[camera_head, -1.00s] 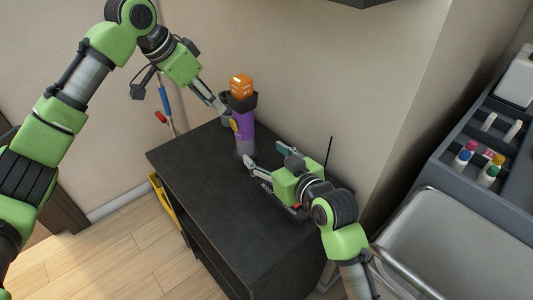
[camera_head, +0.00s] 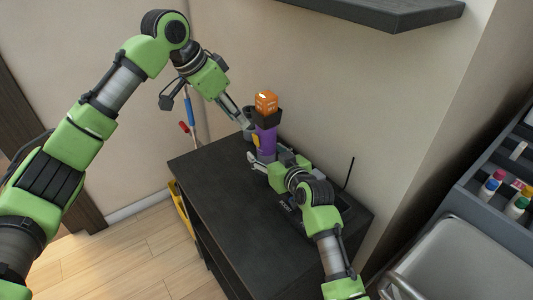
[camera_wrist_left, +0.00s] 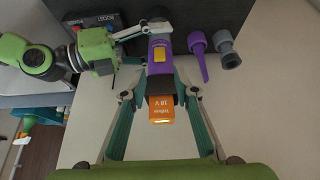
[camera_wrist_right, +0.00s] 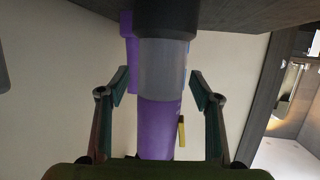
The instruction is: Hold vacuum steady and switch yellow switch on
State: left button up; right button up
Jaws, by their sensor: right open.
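The purple vacuum (camera_head: 265,137) stands upright on the black cabinet, with an orange battery block (camera_head: 266,102) on top. It also shows in the left wrist view (camera_wrist_left: 160,72). Its yellow switch (camera_wrist_left: 159,57) is on the purple body and shows at the edge in the right wrist view (camera_wrist_right: 181,132). My left gripper (camera_wrist_left: 159,94) is open, its fingers on either side of the upper vacuum with gaps visible. My right gripper (camera_wrist_right: 160,88) is open, fingers on either side of the vacuum's clear lower section. Whether either touches it is unclear.
The black cabinet (camera_head: 235,220) has bare top in front. A purple nozzle (camera_wrist_left: 198,52) and a grey nozzle (camera_wrist_left: 226,48) are beside the vacuum. A router box (camera_wrist_left: 97,24) is near my right arm. A dark shelf (camera_head: 385,12) hangs above; a basin (camera_head: 455,250) is at right.

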jog(key=shift+w+a+f, duration=0.1)
jog(key=shift+w+a, duration=0.05)
jog(key=shift+w, duration=0.1)
jog(key=shift+c, duration=0.4)
